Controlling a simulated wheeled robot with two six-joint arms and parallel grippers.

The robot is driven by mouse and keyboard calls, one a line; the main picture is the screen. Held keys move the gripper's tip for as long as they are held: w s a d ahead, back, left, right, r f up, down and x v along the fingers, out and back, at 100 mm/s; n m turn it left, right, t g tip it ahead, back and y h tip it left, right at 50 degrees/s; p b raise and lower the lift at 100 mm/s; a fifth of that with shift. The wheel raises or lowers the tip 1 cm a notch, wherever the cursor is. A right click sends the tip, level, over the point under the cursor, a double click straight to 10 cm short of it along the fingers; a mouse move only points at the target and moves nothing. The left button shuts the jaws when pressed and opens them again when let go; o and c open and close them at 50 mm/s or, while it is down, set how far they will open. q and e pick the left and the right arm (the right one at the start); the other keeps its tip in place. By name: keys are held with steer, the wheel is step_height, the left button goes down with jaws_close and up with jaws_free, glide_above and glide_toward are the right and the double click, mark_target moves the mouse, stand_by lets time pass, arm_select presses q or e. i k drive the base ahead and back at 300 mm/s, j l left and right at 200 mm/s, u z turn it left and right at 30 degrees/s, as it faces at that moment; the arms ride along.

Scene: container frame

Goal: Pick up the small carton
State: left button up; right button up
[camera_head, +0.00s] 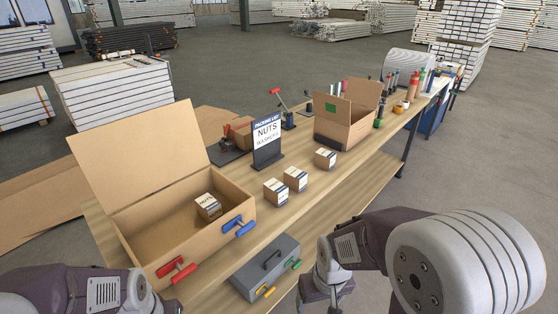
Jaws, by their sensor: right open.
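Several small brown cartons with white labels are in view. One carton (208,207) sits inside the large open cardboard box (190,240) at the left. Three stand on the wooden table: a front one (276,192), one close behind it (296,179), and one farther back (325,158). My right gripper (322,296) is at the bottom edge, in front of the table and well apart from the cartons. It is open; its tips are hard to make out. My left arm shows at the lower left, but its gripper is out of view.
A packing list sign (267,143) reading NUTS stands behind the cartons. Red clamp (177,270) and blue clamp (239,226) sit on the large box's front rim. Another open box (347,120) stands farther right.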

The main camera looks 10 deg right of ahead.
mark_target(296, 180)
steer(key=i+l+u, duration=0.1)
steer(key=l, duration=0.25)
steer(key=i+l+u, duration=0.1)
steer(key=l, duration=0.25)
steer(key=i+l, duration=0.2)
steer(key=l, duration=0.2)
steer(key=i+l+u, duration=0.15)
steer(key=l, duration=0.2)
steer(key=i+l+u, duration=0.1)
steer(key=l, duration=0.3)
steer(key=i+l+u, duration=0.1)
steer(key=l, duration=0.3)
